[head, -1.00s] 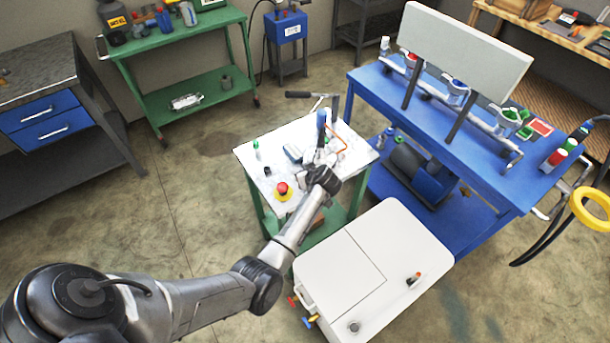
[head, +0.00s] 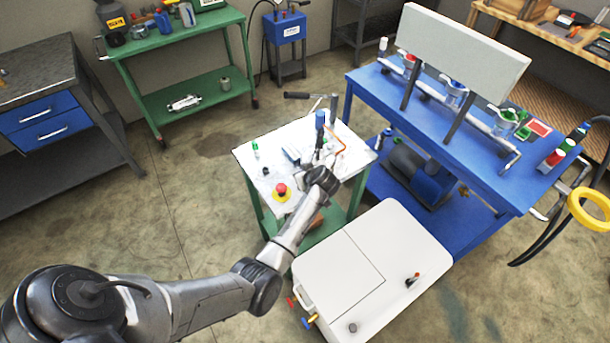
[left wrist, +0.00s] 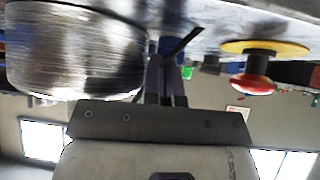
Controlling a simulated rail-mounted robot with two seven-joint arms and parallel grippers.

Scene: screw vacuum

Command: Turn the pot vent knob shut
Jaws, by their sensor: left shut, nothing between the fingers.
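My left gripper (head: 316,162) is low over the small white-topped table (head: 278,145). Its fingers show side by side and shut, with nothing between them, in the left wrist view (left wrist: 163,66). That view is upside down, with the tabletop along its top. A large brushed-metal round body (left wrist: 75,50), apparently the pot, fills its left side, close beside the fingers. A thin dark bar (left wrist: 183,45) lies near the fingertips; I cannot tell whether they touch. I cannot make out the vent knob clearly. My right gripper is not in view.
A red stop button on a yellow base (head: 282,190) stands near the table's front left edge; it also shows in the left wrist view (left wrist: 253,84). A blue-topped upright item (head: 320,120) stands behind the gripper. A white cabinet (head: 375,270) and a blue bench (head: 470,150) stand to the right.

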